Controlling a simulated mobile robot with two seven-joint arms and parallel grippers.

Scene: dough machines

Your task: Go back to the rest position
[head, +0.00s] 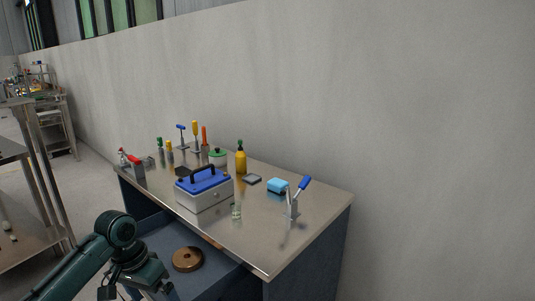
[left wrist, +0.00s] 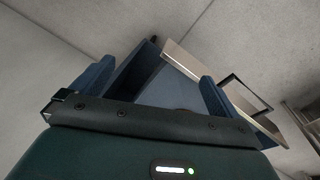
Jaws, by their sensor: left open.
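My left gripper (head: 160,285) is at the bottom left of the head view, in front of the workbench and lower than its top. Its fingertips are hard to make out there. In the left wrist view my left gripper (left wrist: 155,85) has its two blue fingers spread apart, with nothing held between them. My right arm and gripper are in neither view.
A brown ring-like disc (head: 187,268) lies on a blue surface below. A wall stands behind.

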